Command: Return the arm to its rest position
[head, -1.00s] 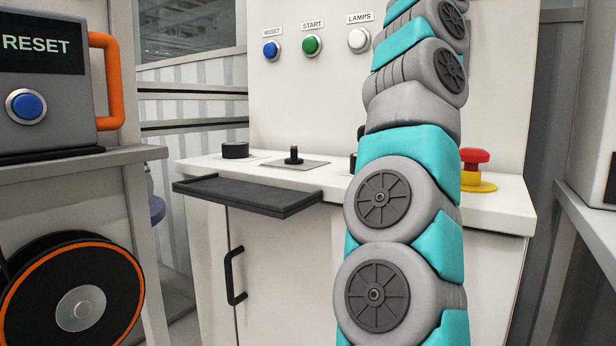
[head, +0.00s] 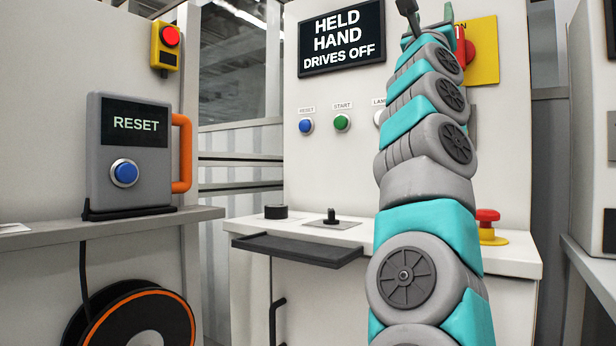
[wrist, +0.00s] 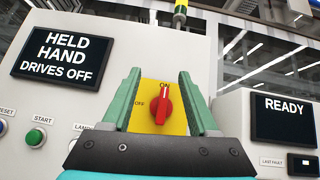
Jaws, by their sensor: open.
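My arm (head: 430,190) rises nearly upright in front of the white cabinet, right of centre in the head view. My gripper (head: 427,14) is at its top, partly cut by the upper frame edge. In the wrist view my gripper (wrist: 158,85) has its two green fingers apart, with nothing held between them. A red rotary switch (wrist: 162,103) on a yellow plate shows beyond and between the fingers, its handle about upright under ON. The switch also shows in the head view (head: 464,50), partly hidden by my arm.
The cabinet screen (head: 341,38) reads HELD HAND DRIVES OFF. Below are blue (head: 306,126) and green (head: 342,122) buttons and a ledge with a black tray (head: 297,249) and a red emergency stop (head: 487,217). A RESET box (head: 130,150) stands left. A right screen (wrist: 284,118) reads READY.

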